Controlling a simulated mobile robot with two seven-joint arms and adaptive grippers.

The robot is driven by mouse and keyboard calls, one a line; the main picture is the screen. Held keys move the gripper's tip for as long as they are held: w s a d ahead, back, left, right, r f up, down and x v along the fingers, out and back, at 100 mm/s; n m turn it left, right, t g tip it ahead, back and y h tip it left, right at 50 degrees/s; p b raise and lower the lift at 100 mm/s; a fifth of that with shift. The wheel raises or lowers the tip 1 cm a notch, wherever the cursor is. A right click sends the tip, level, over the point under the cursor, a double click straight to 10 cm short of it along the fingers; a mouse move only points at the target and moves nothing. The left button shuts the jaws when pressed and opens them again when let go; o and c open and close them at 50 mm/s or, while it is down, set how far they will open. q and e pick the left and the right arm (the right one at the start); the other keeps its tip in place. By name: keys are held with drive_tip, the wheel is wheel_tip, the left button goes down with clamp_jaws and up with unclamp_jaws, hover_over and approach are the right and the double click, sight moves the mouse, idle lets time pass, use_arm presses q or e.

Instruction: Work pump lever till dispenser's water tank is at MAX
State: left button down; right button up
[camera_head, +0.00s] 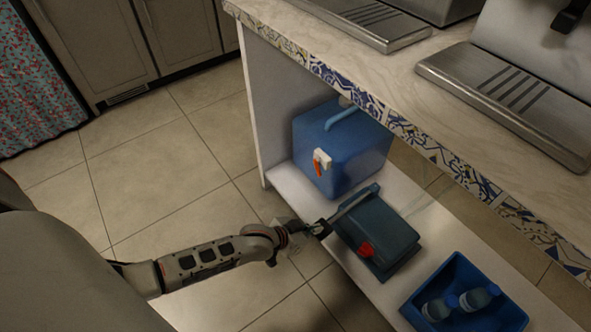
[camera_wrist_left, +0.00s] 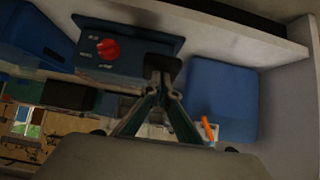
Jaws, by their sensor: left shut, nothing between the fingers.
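A dark teal pump box (camera_head: 378,230) with a red knob (camera_head: 366,249) sits on the white lower shelf. A grey lever (camera_head: 355,202) runs along its upper left edge. My left gripper (camera_head: 322,228) is beside the lever's near end, its fingers shut and empty; whether it touches the lever is unclear. In the left wrist view the closed fingertips (camera_wrist_left: 162,78) are at the edge of the pump box (camera_wrist_left: 125,60), close to a dark part beside it. The red knob (camera_wrist_left: 107,48) shows there too. No water level or MAX mark is readable. My right gripper is not in view.
A blue container (camera_head: 340,150) with a white and orange tap (camera_head: 320,163) stands behind the pump on the shelf. A blue crate (camera_head: 448,270) with bottles is at the front right. The tiled-edge counter (camera_head: 440,50) overhangs the shelf. Open floor lies left.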

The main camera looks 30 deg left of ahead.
use_arm(q)
wheel_tip(320, 180, up, 5)
drive_tip(key=shift+w+f+p, duration=0.1)
drive_tip(key=shift+w+p, duration=0.05)
drive_tip(key=shift+p, duration=0.9)
drive_tip(key=s+a+r+p, duration=0.3)
drive_tip(key=s+r, duration=0.1)
drive_tip(key=s, duration=0.5)
drive_tip(key=shift+a+p, duration=0.15)
drive_tip(key=shift+p, duration=0.2)
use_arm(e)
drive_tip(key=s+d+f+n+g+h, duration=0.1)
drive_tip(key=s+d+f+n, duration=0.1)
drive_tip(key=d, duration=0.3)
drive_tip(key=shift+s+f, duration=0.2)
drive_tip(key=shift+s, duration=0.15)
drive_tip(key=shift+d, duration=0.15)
